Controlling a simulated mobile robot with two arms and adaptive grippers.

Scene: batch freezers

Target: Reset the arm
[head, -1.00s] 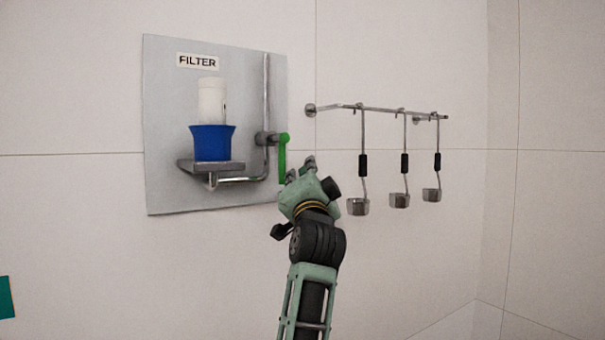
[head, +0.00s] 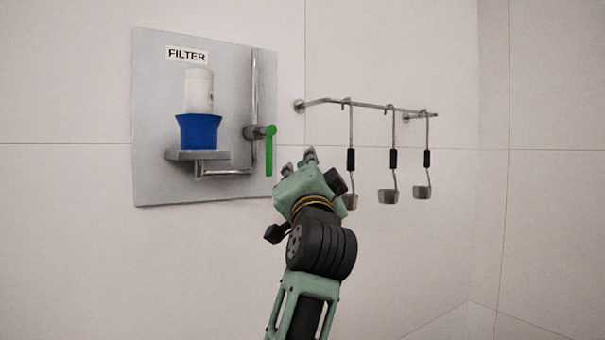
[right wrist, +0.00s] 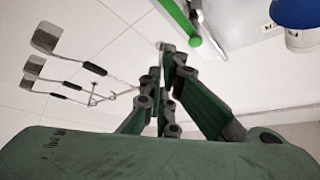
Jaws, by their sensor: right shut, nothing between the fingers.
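My right gripper (head: 299,161) is raised in front of the wall in the head view, its fingers pointing up and away from me. It also shows in the right wrist view (right wrist: 168,55), with its fingers close together and nothing between them. The green valve handle (head: 270,150) hangs down on the filter panel, a little left of the gripper and apart from it in the head view. It shows in the right wrist view (right wrist: 178,18) near the fingertips. My left gripper is not in view.
The grey filter panel (head: 150,110) carries a blue cup (head: 198,132) and a white cylinder (head: 199,90) on a small shelf (head: 180,155). To the right, a wall rail (head: 370,104) holds three hanging ladles (head: 388,195). The wall at lower left is bare.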

